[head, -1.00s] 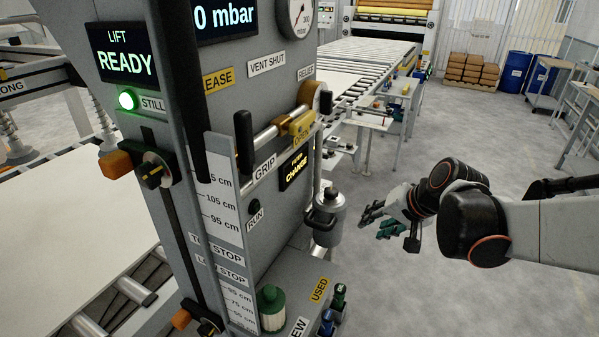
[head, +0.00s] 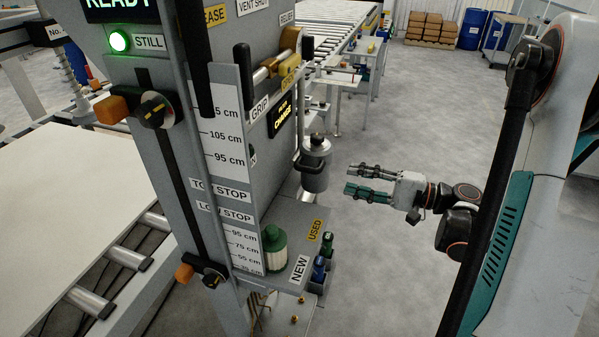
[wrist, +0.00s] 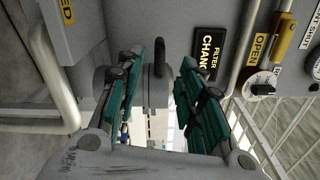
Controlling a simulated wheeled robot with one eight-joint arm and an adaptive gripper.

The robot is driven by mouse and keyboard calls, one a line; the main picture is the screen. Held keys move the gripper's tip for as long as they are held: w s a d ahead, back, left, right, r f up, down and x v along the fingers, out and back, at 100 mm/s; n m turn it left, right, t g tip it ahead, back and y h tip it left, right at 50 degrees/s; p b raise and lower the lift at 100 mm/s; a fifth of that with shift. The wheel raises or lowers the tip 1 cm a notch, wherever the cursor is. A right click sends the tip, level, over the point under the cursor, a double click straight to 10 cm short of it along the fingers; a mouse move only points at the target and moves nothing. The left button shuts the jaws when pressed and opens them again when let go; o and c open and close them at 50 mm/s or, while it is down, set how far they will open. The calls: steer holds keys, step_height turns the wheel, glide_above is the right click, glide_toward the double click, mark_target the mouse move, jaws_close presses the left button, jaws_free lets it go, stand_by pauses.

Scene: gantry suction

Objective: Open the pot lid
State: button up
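The pot (head: 314,172) is a grey metal cylinder held against the right side of the grey machine column. Its lid (head: 316,146) sits on top, with a dark knob. My gripper (head: 352,180) is right of the pot in the head view, its fingers pointing left toward it with a small gap in the picture. The fingers are apart and nothing is between them. In the wrist view my gripper (wrist: 162,60) has green finger pads to either side of a dark handle-like part beyond them. How far off that part is I cannot tell.
A yellow-handled valve (head: 289,77) and a filter-change display (head: 281,115) are above the pot. A shelf (head: 285,275) below carries a green-capped filter (head: 275,249).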

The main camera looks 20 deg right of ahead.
mark_target(315, 172)
steer(key=b+x, duration=0.2)
steer(key=x, duration=1.1)
steer(key=shift+w+f+b, duration=0.1)
steer(key=shift+b, duration=0.25)
jaws_close()
